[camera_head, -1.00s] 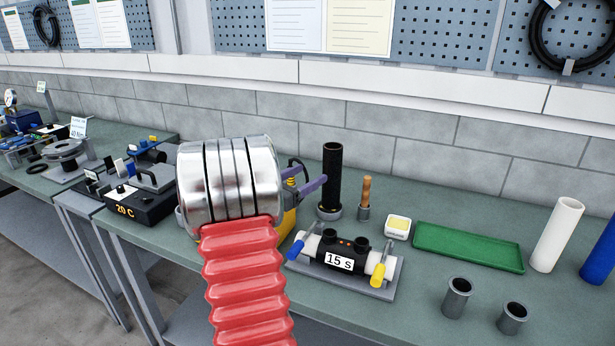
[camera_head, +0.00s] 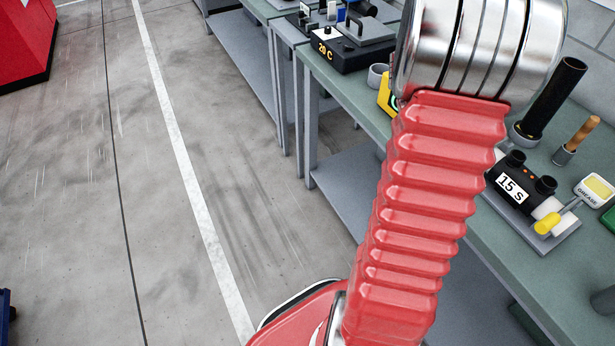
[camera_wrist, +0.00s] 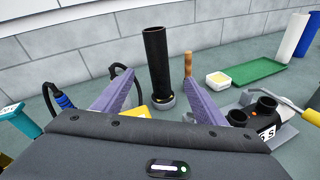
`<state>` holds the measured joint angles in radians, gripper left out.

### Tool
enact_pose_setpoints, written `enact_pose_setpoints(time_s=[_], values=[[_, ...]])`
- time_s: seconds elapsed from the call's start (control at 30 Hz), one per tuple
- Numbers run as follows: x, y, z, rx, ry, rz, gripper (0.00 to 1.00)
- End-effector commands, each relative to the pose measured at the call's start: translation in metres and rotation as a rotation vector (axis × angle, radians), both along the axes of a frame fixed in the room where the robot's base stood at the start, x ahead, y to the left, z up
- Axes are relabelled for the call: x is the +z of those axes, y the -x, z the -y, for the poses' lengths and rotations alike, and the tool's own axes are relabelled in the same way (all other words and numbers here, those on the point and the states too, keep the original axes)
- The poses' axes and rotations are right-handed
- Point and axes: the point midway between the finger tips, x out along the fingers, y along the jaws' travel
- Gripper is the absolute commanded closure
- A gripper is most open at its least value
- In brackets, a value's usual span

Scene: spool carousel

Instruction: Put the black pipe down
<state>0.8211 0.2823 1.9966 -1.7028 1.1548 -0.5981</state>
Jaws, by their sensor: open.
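The black pipe (camera_head: 556,98) stands upright in a grey ring-shaped holder (camera_head: 522,134) on the green bench top. In the wrist view the black pipe (camera_wrist: 156,62) rises between and beyond my two purple fingers, with its foot in the grey holder (camera_wrist: 163,102). My gripper (camera_wrist: 160,85) is open, and its fingers are spread to either side of the pipe without visible contact. In the head view the gripper's fingers are hidden behind my silver wrist.
A wooden-handled tool (camera_head: 583,132) in a small cup stands right of the pipe. The black fusion unit marked 15 S (camera_head: 513,190) sits in front. A grease tub (camera_head: 594,190), a green tray (camera_wrist: 258,71) and a white pipe (camera_wrist: 290,35) are further right. Open floor lies left.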

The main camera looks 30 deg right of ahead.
Motion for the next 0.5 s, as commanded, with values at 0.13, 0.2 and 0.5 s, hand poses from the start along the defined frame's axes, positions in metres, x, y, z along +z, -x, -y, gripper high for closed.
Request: enact_pose_setpoints(time_s=[0.13, 0.2, 0.5], values=[[0.005, -0.016, -0.053, -0.013, -0.043, 0.197, 0.35], [0.004, -0.023, -0.078, -0.021, -0.07, 0.287, 0.35], [-0.006, -0.046, -0.189, -0.068, -0.222, 0.666, 0.35]])
